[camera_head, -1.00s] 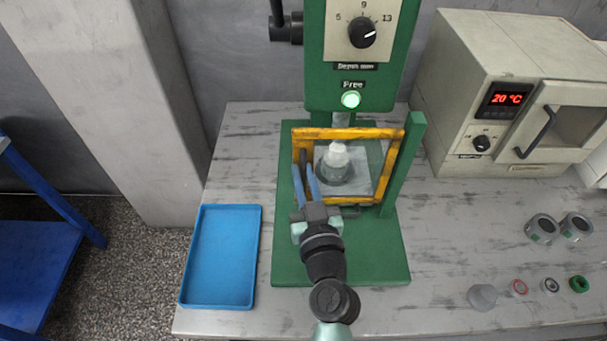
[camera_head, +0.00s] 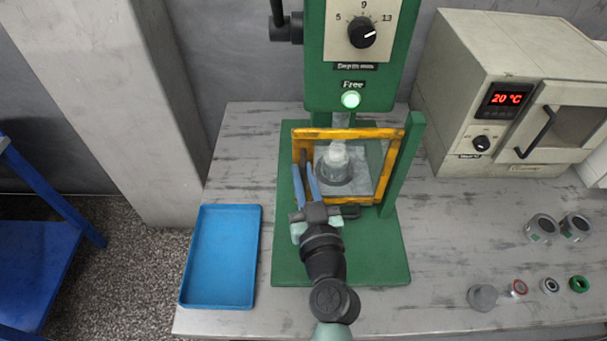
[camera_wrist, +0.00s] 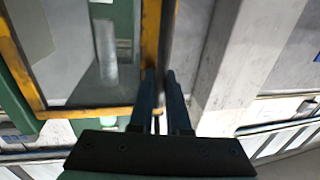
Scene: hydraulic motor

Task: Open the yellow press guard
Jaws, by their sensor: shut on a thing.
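The yellow press guard (camera_head: 360,133) is a yellow frame with a clear pane, standing in front of the green press. It is hinged by the green post on its right, and its pane covers the grey and white parts on the press bed. My gripper (camera_head: 305,165) is at the left edge of the guard. In the wrist view, my gripper (camera_wrist: 160,78) is shut on a dark upright bar, the guard handle (camera_wrist: 167,35), beside the yellow frame (camera_wrist: 150,35). The exact contact is partly hidden by the fingers.
A blue tray (camera_head: 221,257) lies left of the press base (camera_head: 385,260). An oven (camera_head: 500,90) stands at the right. Several small rings and cylinders lie on the table (camera_head: 450,230) at the front right. The table between the press and those parts is clear.

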